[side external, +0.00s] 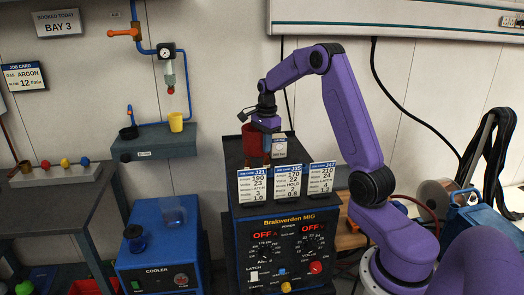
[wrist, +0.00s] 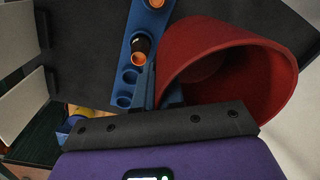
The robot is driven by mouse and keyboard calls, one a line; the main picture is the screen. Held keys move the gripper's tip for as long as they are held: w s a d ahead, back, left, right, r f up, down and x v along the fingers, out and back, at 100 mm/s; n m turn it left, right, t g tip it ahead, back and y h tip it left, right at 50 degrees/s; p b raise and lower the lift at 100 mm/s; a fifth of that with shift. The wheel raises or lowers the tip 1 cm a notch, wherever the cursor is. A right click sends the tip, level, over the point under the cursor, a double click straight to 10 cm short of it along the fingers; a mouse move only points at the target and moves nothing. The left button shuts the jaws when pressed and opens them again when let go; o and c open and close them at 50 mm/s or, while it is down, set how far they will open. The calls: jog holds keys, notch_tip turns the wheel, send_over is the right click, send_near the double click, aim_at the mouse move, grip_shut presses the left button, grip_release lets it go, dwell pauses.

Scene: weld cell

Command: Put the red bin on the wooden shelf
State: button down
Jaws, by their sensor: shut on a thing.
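The red bin (side external: 252,140) is a round, tapered red tub above the black top of the welding machine. My gripper (side external: 266,124) is beside it, shut on its wall near the rim. In the wrist view the bin (wrist: 270,75) lies with its open mouth towards the camera, and a blue finger (wrist: 147,88) shows at its left edge. I cannot tell whether its base touches the machine top. A wooden surface (side external: 350,236) shows low to the right of the machine, partly hidden by my arm; I cannot tell whether it is the shelf.
The welding machine (side external: 280,225) carries three upright cards along its front edge. A blue holder (wrist: 130,50) with round sockets and an orange-rimmed black cup is close to the bin. A grey wall shelf (side external: 150,143) with a yellow cup (side external: 176,122) is at left.

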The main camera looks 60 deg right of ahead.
jog(key=s+r, duration=0.1)
jog(key=s+a+r, duration=0.1)
jog(key=r, duration=0.1)
jog(key=shift+s+a+r, duration=0.1)
jog(key=shift+s+r, duration=0.2)
jog(key=s+a+r, duration=0.4)
jog(key=s, duration=0.4)
jog(key=w+a+n, duration=1.2)
jog(key=n, duration=0.8)
jog(key=shift+w+n+g+y, duration=0.3)
jog(key=shift+w+y, duration=0.05)
jog(key=shift+y, duration=0.05)
jog(key=shift+r, duration=0.1)
